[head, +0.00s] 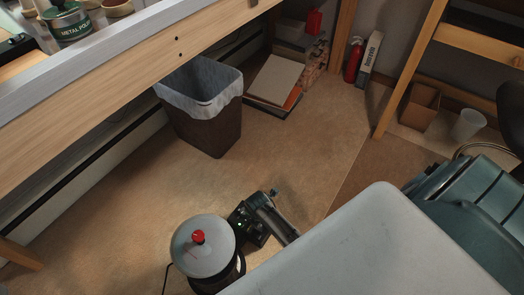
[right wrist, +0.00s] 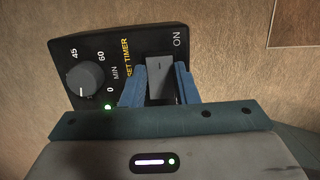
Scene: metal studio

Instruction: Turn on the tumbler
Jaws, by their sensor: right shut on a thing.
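The tumbler (head: 203,260) stands on the floor at the bottom of the head view, with a round grey lid and a red knob (head: 198,237). Its black control panel (right wrist: 115,52) fills the top of the right wrist view, with a grey timer dial (right wrist: 85,79), a lit green lamp (right wrist: 107,106) and a grey switch (right wrist: 160,78) beside the word ON. My right gripper (right wrist: 158,86) has its blue fingers on both sides of the switch, shut on it. The switch's lower part is hidden, and I cannot tell its setting. My left gripper is not in view.
A lined waste bin (head: 205,125) stands under the wooden workbench (head: 160,70). A fire extinguisher (head: 354,62), a cardboard box (head: 420,108) and a pale cup (head: 467,125) are at the back right. The middle floor is clear.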

